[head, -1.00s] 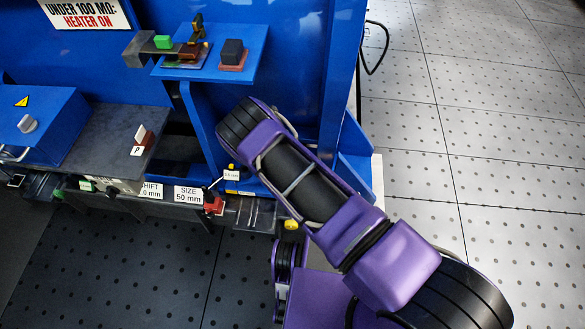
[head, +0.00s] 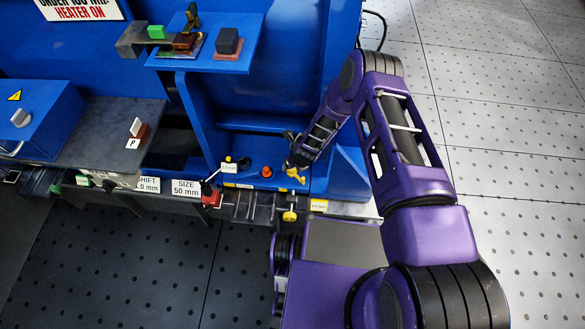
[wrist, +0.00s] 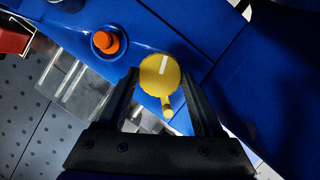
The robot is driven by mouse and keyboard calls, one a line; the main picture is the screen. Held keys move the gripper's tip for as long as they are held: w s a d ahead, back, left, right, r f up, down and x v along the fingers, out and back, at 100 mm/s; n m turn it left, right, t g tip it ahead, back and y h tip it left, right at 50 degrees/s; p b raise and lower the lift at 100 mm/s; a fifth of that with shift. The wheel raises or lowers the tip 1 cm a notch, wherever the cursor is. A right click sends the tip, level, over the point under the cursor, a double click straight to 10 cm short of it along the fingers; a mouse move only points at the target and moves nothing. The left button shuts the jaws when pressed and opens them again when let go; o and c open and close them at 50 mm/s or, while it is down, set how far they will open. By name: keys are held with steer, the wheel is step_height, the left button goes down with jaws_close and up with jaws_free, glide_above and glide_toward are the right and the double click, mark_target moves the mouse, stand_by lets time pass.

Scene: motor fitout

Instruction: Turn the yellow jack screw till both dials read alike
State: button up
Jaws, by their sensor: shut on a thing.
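A yellow knob with a white mark and a short side handle (wrist: 160,76) sits between the two fingers of my gripper (wrist: 164,100) in the wrist view. It also shows in the head view (head: 296,175) on the blue ledge, under the end of my arm. My gripper (head: 293,165) is shut on this yellow knob. A small white plate (head: 229,168) and a yellow-edged plate (head: 319,205) carry readings in mm, too small to read surely. A second yellow round piece (head: 289,215) hangs at the ledge's front edge. I cannot tell whether the two readings match.
An orange knob (wrist: 106,41) stands just left of the yellow one. A red block with a black lever (head: 211,197) and a "SIZE 50 mm" label (head: 186,188) are further left. A blue shelf (head: 240,55) juts out above. Tiled floor (head: 500,110) is clear at the right.

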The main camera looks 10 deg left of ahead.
steer(key=shift+w+n+g+y+b, duration=0.1)
steer(key=shift+n+g+y+b, duration=0.25)
steer(key=shift+n+b, duration=0.95)
steer(key=shift+d, duration=0.1)
steer(key=o, duration=1.4)
steer(key=shift+r, duration=0.15)
